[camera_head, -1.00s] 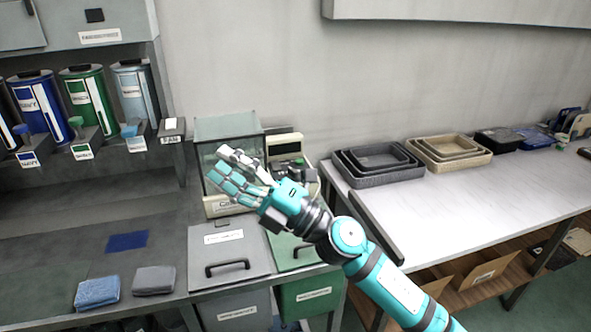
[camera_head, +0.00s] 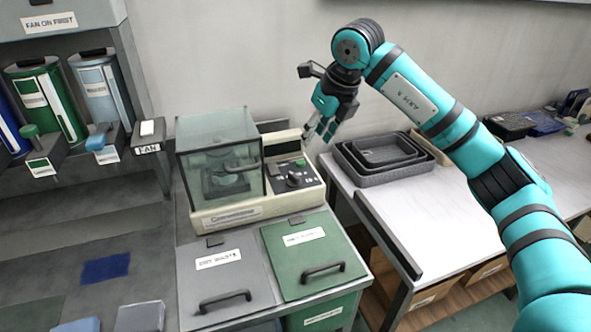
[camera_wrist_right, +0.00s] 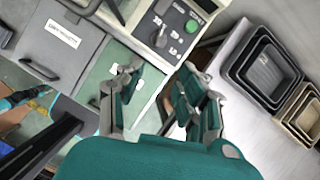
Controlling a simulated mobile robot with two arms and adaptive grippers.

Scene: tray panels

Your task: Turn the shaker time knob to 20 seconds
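The shaker (camera_head: 236,216) is a cream machine with a clear cover on its left part. Its control panel on the right carries a black time knob (camera_head: 293,179) and a green button (camera_head: 300,162). The knob (camera_wrist_right: 160,38) also shows in the right wrist view, with small markings around it too small to read surely. My right gripper (camera_head: 322,130) hangs fingers-down above and right of the panel, apart from the knob. In the wrist view its fingers (camera_wrist_right: 163,88) are spread with nothing between them.
Grey and green lidded bins (camera_head: 305,256) with handles stand in front of the shaker. Nested dark trays (camera_head: 385,174) lie on the white table to the right. A fan switch (camera_head: 148,140) and dispensers are at left.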

